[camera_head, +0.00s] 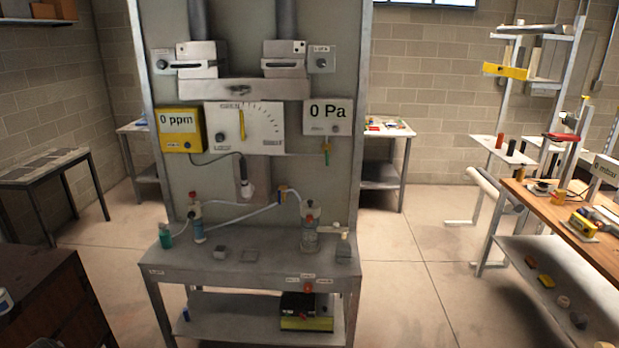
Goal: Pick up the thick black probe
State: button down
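No part of my gripper shows. I cannot tell for certain which thing is the thick black probe. A short upright black cylinder (511,147) stands on a small white shelf (490,150) at the right, beside an orange cylinder (500,141).
A grey metal bench (230,270) with valves, hoses and small blocks stands before the panel. A wooden-topped workbench (570,225) with tools is at the right. A dark cabinet (45,300) is at the front left. Open concrete floor (420,280) lies between the benches.

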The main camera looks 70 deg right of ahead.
aim_at(242, 161)
jog(key=z, duration=1.7)
jog(key=i, duration=0.7)
jog(key=z, duration=0.05)
